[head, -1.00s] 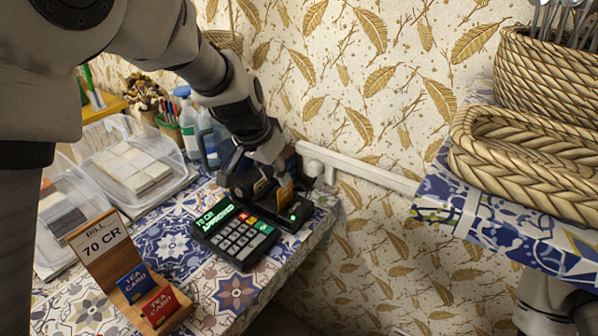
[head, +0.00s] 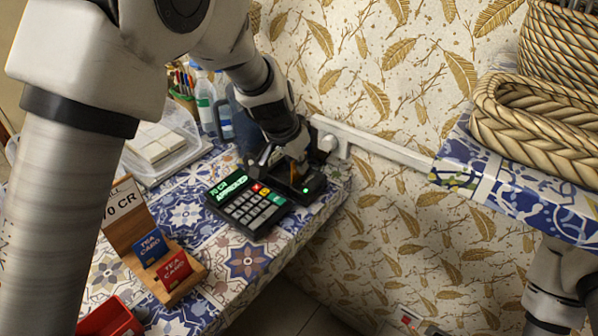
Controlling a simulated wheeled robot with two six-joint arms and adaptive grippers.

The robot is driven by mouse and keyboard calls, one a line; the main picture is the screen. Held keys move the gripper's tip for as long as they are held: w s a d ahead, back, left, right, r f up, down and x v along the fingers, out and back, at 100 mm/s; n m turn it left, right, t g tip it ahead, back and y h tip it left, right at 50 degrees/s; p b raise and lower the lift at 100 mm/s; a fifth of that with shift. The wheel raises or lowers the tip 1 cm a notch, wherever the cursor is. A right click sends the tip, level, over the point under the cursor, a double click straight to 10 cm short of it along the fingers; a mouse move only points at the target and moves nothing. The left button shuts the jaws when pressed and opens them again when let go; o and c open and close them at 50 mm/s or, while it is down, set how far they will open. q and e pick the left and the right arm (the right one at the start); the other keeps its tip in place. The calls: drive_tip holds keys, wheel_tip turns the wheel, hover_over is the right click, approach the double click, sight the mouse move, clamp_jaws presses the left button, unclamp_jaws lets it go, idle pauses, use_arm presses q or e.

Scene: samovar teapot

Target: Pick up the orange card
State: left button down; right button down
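The orange card (head: 294,171) stands upright in the slot of a black card reader (head: 302,187) at the back edge of the tiled table, with only a small part showing. A green light glows on the reader. My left gripper (head: 280,162) reaches down from above, right at the card, its dark fingers close around or beside it. The wrist and the dark background hide whether the fingers touch the card. My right gripper is not in view; only a piece of my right arm shows at the lower right.
A keypad terminal (head: 245,203) reading "70 CR APPROVED" adjoins the reader. A wooden bill stand (head: 183,285) holds blue and red tea cards. Bottles (head: 206,101) and a clear box (head: 168,150) stand behind. A red box (head: 108,320) is at the bottom left. The wall is close behind.

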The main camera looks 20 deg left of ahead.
use_arm(q)
wheel_tip(320, 180, up, 11)
drive_tip(key=p, duration=0.2)
drive_tip(key=shift+p, duration=0.35)
drive_tip(key=shift+r+p, duration=1.9)
drive_tip(key=shift+r, duration=0.1)
